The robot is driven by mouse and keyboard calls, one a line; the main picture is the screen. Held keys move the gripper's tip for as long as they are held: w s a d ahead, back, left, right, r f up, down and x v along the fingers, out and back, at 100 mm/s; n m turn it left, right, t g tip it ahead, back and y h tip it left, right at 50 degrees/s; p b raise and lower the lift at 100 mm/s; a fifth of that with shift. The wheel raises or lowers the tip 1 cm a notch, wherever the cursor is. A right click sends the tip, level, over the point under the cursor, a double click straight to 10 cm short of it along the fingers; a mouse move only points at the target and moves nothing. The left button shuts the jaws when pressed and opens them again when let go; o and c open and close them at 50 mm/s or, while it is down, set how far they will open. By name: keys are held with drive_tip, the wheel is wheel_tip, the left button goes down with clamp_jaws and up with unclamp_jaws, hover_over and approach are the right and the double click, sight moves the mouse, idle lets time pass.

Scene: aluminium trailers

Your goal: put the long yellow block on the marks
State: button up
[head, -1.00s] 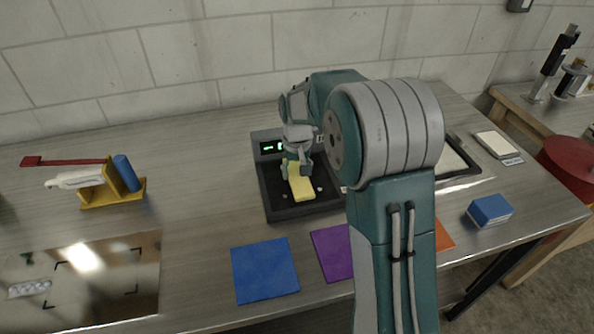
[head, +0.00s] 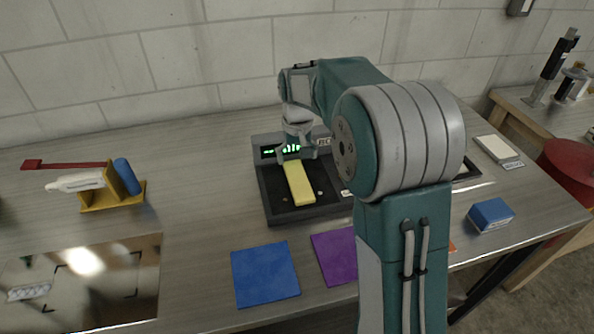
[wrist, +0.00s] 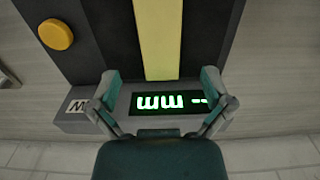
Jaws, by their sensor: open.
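The long yellow block (head: 299,184) lies lengthwise on the black bed of a dark device (head: 266,201) with a green-lit display. It also shows in the wrist view (wrist: 158,38), its near end close to the display. My gripper (head: 297,157) is over the far end of the block, by the display. In the wrist view my gripper (wrist: 160,82) has its fingers spread wide with nothing between them. Black corner marks (head: 62,267) are on a shiny plate (head: 110,258) at the front left. Small pale dots (head: 320,193) are on the device's bed beside the block.
A blue square (head: 265,273) and a purple square (head: 335,256) lie in front of the device. A yellow stand (head: 112,196) with a blue cylinder (head: 127,176) and a white bottle (head: 75,182) is at left. A blue box (head: 491,214) is at right. The bench between stand and device is clear.

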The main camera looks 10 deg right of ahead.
wheel_tip(320, 180, up, 6)
drive_tip(key=s+r+t, duration=0.2)
drive_tip(key=s+r, duration=0.1)
drive_tip(key=s, duration=0.5)
drive_tip(key=s+r+t, duration=0.1)
drive_tip(key=s+r, duration=0.3)
drive_tip(key=s, duration=0.3)
drive_tip(key=s+f+t, duration=0.3)
drive_tip(key=s+f, duration=0.1)
drive_tip(key=s, duration=1)
drive_tip(key=g, duration=0.2)
hover_over(298, 180)
drive_tip(key=s, duration=0.4)
wheel_tip(298, 180, down, 5)
drive_tip(key=x, duration=1)
drive_tip(key=shift+w+f, duration=0.2)
drive_tip(key=shift+f, duration=0.15)
drive_tip(key=shift+t, duration=0.3)
drive_tip(key=c, duration=0.8)
